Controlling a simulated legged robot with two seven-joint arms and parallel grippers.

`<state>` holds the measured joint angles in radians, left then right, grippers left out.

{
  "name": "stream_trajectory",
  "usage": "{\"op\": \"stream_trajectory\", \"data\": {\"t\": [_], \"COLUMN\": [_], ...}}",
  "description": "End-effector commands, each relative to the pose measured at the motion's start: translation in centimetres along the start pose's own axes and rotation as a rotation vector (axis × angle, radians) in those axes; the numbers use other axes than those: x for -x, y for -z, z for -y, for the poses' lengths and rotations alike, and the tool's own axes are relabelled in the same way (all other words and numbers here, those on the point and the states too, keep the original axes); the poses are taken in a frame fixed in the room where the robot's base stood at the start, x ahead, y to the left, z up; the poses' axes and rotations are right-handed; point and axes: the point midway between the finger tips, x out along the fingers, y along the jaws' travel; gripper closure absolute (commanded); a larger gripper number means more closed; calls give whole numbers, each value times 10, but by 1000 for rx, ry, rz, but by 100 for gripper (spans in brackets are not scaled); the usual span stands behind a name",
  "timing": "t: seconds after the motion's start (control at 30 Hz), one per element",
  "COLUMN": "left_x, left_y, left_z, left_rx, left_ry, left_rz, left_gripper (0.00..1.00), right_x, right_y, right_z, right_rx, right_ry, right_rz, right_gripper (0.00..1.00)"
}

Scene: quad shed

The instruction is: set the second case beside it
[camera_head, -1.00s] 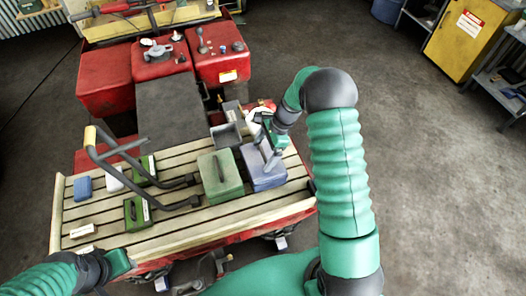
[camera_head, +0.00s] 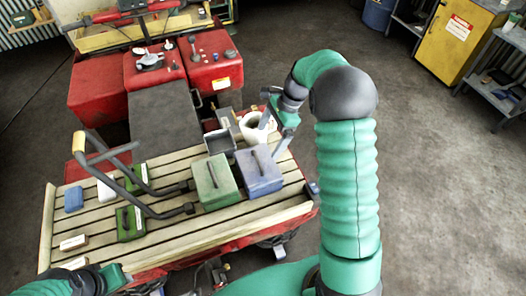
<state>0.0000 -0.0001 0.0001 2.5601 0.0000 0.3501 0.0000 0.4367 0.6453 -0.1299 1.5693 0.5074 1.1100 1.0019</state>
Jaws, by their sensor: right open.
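A blue-violet case (camera_head: 259,172) with a dark handle stands upright on the slatted deck (camera_head: 170,236), close beside a larger green case (camera_head: 216,183) on its left. I cannot tell whether their sides touch. My right gripper (camera_head: 273,138) is open and empty, just behind and right of the blue-violet case's top, with its fingers apart. My left arm (camera_head: 90,281) enters at the lower left corner; its gripper's jaws cannot be made out.
A grey open bin (camera_head: 219,143) and a white pot (camera_head: 250,128) stand behind the cases. A black bar handle (camera_head: 150,212) crosses the deck on the left, among small green boxes (camera_head: 130,223), a blue block (camera_head: 73,199) and pale blocks (camera_head: 73,243). Red machine housings (camera_head: 213,62) rise behind.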

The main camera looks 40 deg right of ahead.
Motion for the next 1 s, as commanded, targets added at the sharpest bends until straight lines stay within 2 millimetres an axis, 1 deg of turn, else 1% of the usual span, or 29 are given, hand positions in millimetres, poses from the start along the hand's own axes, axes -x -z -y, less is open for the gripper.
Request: {"op": "stream_trajectory", "data": {"t": [0.07,0.13,0.17,0.23,0.27,0.3,0.37,0.4,0.5,0.6,0.7,1.0], "left_x": [-3,-3,-3,-3,-2,-2,-2,-2,-3,-3,-2,-3], "left_y": [-1,-1,-1,-1,0,0,0,0,0,-1,-1,0], "left_z": [0,0,0,0,0,0,0,0,0,0,0,0], "left_rx": [0,0,0,0,0,0,0,0,0,0,0,0], "left_ry": [0,0,0,0,0,0,0,0,0,0,0,0], "left_rz": [0,0,0,0,0,0,0,0,0,0,0,0], "left_gripper": [64,64,64,64,64,64,64,64,64,64,64,64], "right_x": [9,12,11,3,-2,-10,-21,-29,-43,-52,-56,-56], "right_y": [0,-4,-8,-24,-33,-45,-62,-73,-90,-98,-100,-98], "right_z": [0,-3,-6,-23,-34,-52,-81,-101,-145,-173,-183,-182], "right_rx": [0,29,67,231,336,503,790,987,1429,1723,1837,1838], "right_ry": [1,-3,-4,-15,-22,-34,-55,-72,-110,-134,-145,-145], "right_rz": [-1,-9,-22,-75,-106,-154,-232,-278,-370,-423,-441,-440], "right_gripper": [0,0,0,0,0,0,0,0,0,0,0,0]}}
